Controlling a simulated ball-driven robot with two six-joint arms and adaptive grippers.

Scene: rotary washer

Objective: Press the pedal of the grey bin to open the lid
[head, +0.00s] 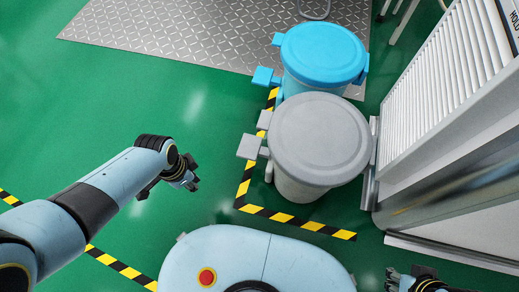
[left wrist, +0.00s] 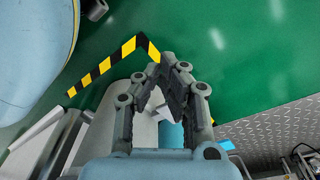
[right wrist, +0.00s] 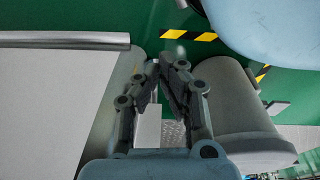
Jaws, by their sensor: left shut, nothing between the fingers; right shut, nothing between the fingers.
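The grey bin (head: 318,140) stands right of centre in the head view with its round lid shut. Two flat grey tabs stick out on its left side, a larger one (head: 248,146) and a smaller one (head: 265,120); I cannot tell for sure which is the pedal. My left gripper (head: 190,182) is shut and empty over the floor, left of the tabs and apart from them. It also shows in the left wrist view (left wrist: 175,62). My right gripper (head: 402,282) is shut and empty at the bottom right edge; it shows in the right wrist view (right wrist: 166,66).
A blue bin (head: 323,53) stands right behind the grey one. A white louvred cabinet (head: 435,80) closes off the right side. Yellow-black tape (head: 300,223) marks the floor around the bins. A metal plate (head: 180,32) lies at the back. The green floor on the left is clear.

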